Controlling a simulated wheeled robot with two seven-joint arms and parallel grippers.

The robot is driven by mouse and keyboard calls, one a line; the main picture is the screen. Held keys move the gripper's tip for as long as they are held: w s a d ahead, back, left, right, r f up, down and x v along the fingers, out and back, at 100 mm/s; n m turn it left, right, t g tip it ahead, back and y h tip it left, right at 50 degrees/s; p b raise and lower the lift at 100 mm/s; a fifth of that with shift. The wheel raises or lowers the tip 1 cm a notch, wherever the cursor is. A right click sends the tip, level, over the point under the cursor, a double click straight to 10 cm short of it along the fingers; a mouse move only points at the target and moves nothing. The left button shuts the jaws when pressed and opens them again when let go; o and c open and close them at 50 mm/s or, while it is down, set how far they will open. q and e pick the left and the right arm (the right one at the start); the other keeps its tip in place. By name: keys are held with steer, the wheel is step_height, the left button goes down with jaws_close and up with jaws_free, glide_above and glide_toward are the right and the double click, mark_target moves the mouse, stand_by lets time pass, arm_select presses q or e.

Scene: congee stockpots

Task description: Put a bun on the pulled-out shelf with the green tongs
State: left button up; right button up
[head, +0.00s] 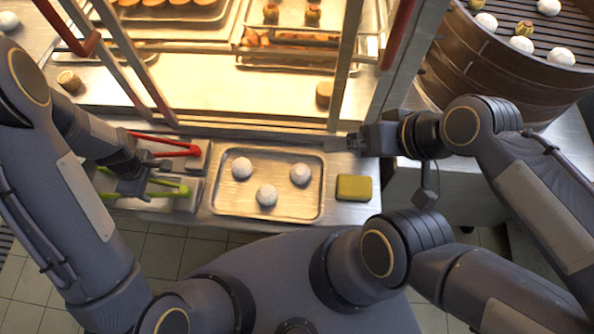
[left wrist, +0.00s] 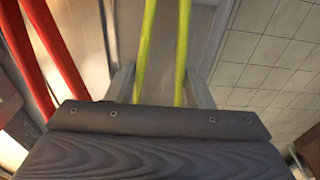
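The green tongs (head: 168,190) lie in a metal holder at the left of the counter. My left gripper (head: 132,188) is at them; in the left wrist view its two fingers (left wrist: 160,88) stand apart on either side of the green arms (left wrist: 182,45), which are spread. Whether the fingers touch them is unclear. Several white buns (head: 267,195) sit apart on a metal tray (head: 225,206) in front of the case. A wire shelf (head: 366,58) shows in the lit case; how far it is pulled out is unclear. My right gripper (head: 347,143) is right of the tray, apparently empty, its fingertips unclear.
Red tongs (head: 180,148) lie just behind the green ones and also show in the left wrist view (left wrist: 50,50). A yellow sponge (head: 354,188) lies right of the tray. A large steamer (head: 480,65) with buns stands at the right. Case posts (head: 345,65) rise behind the tray.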

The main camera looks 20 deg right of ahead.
arm_select(q)
steer(key=shift+c, duration=0.6)
step_height(320, 180, up, 12)
steer(key=p, duration=1)
arm_select(e)
step_height(320, 180, up, 10)
steer(key=shift+r, duration=0.2)
arm_select(q)
steer(key=shift+d, duration=0.1)
